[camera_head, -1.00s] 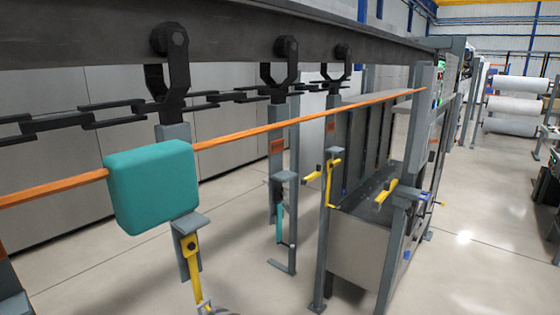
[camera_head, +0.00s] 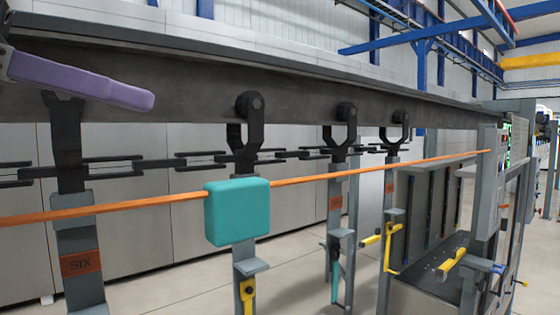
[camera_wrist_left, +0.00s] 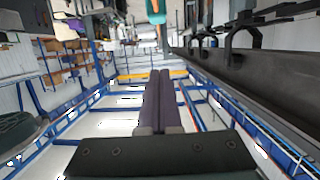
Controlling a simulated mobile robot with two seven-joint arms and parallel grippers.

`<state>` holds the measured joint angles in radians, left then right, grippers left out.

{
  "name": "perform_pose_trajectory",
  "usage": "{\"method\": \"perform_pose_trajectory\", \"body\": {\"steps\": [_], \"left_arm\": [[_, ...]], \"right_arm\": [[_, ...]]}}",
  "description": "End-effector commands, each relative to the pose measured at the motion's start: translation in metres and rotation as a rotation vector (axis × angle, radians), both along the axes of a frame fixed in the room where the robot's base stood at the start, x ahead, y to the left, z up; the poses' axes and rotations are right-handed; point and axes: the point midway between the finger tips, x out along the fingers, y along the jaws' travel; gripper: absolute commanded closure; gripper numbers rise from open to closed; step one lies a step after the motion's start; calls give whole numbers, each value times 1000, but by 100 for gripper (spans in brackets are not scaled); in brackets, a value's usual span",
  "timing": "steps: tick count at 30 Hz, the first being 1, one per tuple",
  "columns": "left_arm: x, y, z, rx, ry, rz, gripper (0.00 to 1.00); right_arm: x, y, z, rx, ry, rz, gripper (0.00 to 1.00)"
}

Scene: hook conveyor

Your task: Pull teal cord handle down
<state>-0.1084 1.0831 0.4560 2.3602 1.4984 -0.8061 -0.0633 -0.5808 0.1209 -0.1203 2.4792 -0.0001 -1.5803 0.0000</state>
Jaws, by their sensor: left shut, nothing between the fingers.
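The teal handle (camera_head: 237,212) is a rounded block on a taut orange cord (camera_head: 340,173). It hangs near the middle of the head view, in front of a grey hook post. In the left wrist view a small teal and orange piece at the top edge looks like the handle (camera_wrist_left: 155,17). My left gripper (camera_head: 148,98), with purple fingers, comes in at the upper left of the head view. It is shut and empty, above and to the left of the handle and apart from it. The wrist view shows its two fingers (camera_wrist_left: 160,75) pressed together. My right gripper is not in view.
A dark overhead beam (camera_head: 300,97) with a chain (camera_head: 195,160) and several hooks runs behind the cord. A hanger labelled SIX (camera_head: 82,264) stands left of the handle. Yellow levers (camera_head: 452,265) and a grey bin (camera_head: 425,290) are at the right. Space below the left gripper looks partly free.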

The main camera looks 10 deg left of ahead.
Motion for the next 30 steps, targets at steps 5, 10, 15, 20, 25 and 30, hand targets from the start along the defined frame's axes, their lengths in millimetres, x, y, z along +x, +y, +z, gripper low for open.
{"method": "perform_pose_trajectory", "body": {"steps": [5, 10, 15, 20, 25, 30], "left_arm": [[12, -11, 1, 1, 2, -3, 100], [29, -23, -2, -4, 0, 0, 100], [50, -41, -7, -7, 4, -1, 100], [72, -59, -17, -2, 7, -4, 100], [70, -56, -50, 1, 9, -2, 100], [70, -56, -62, 3, 5, -1, 100]], "right_arm": [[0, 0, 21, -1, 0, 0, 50], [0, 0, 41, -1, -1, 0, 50], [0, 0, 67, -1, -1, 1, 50], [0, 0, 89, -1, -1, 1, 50], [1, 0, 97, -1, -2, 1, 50], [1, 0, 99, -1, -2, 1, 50]]}}
